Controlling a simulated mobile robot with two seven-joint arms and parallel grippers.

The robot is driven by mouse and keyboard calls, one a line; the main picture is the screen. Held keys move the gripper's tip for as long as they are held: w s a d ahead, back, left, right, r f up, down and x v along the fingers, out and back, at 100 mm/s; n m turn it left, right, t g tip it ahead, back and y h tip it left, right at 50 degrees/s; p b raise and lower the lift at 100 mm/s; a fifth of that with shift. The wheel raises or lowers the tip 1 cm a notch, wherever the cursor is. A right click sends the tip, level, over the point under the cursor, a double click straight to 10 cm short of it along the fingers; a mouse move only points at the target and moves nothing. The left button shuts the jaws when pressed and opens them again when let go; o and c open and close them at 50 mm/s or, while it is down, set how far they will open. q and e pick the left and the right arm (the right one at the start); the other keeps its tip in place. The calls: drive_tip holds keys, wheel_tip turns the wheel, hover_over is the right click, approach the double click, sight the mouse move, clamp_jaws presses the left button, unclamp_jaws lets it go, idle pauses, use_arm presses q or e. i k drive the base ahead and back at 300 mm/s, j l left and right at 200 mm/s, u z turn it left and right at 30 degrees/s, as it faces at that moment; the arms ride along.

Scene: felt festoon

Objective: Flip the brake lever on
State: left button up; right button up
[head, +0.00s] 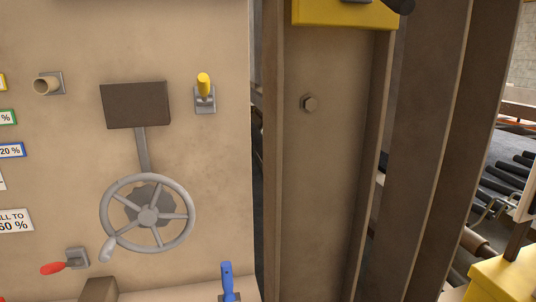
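Three coloured levers show in the head view, and no readable label tells which is the brake lever. A yellow-handled lever (204,86) points up from a grey plate on the beige panel, right of the dark box. A red-handled lever (54,268) lies sideways, pointing left from its grey mount at the lower left. A blue-handled lever (227,280) stands upright at the bottom edge, its base partly cut off. Neither of my grippers is in view.
A grey handwheel (148,215) with a crank knob sits mid-panel below a dark box (136,105). A round peg (46,85) sticks out at the upper left. Right of the panel stand brown steel beams (322,180), with yellow parts (345,14) at the top and lower right.

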sight(52, 267)
drive_tip(key=j+u, duration=0.1)
drive_tip(key=u, duration=0.4)
drive_tip(key=j+u, duration=0.1)
drive_tip(key=u, duration=0.35)
drive_tip(key=i+u, duration=0.1)
drive_tip(key=u, duration=0.4)
drive_tip(key=k+l, duration=0.35)
drive_tip(key=k, duration=0.1)
